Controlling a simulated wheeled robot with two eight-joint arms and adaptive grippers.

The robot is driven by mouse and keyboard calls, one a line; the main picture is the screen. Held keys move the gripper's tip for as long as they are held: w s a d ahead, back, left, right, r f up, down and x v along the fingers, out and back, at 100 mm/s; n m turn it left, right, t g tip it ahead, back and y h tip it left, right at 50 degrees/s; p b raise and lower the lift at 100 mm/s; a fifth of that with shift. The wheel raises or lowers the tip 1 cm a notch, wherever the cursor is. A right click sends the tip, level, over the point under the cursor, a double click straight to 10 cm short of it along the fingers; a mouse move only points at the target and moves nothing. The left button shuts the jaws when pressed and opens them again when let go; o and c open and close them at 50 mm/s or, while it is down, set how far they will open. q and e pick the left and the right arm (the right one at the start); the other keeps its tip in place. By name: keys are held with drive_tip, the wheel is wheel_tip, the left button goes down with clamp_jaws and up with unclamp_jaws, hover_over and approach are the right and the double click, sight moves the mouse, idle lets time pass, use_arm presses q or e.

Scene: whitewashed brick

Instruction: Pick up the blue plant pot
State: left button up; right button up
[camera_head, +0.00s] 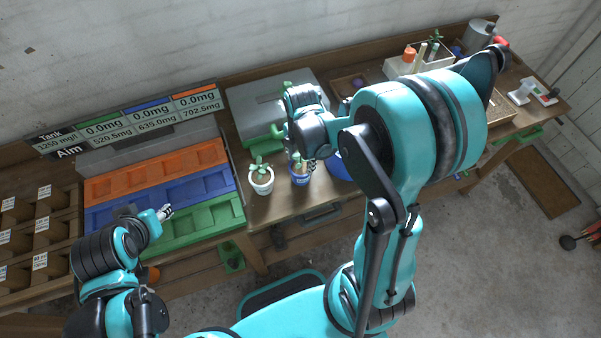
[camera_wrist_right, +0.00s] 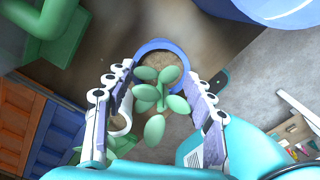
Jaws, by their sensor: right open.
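The blue plant pot (camera_head: 300,181) with a green plant stands upright near the bench's front edge, just right of a white pot (camera_head: 262,186) with a similar plant. In the right wrist view the blue pot (camera_wrist_right: 152,45) shows its rim and soil, with leaves between the fingers. My right gripper (camera_head: 303,163) is open at the plant, its fingers (camera_wrist_right: 160,75) on either side of the leaves. Whether a finger touches the pot is unclear. My left gripper (camera_head: 166,212) is over the green tray; its finger opening is too small to judge.
A blue round object (camera_head: 340,166) is close on the right, partly hidden by my arm. A grey box (camera_head: 268,105) with green fittings stands behind the pots. Orange, blue and green trays (camera_head: 205,215) lie left. The bench front is clear near the pots.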

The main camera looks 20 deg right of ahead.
drive_tip(key=shift+f, duration=0.45)
clamp_jaws()
drive_tip(key=shift+r, duration=0.1)
wheel_tip(320, 180, up, 9)
drive_tip(key=shift+r+p, duration=0.1)
drive_tip(key=shift+p, duration=1.15)
drive_tip(key=d+r+p, duration=0.5)
drive_tip(key=d+r, duration=0.3)
drive_tip(key=d, duration=0.1)
drive_tip(key=d+f+b, duration=0.1)
drive_tip(key=d, duration=0.8)
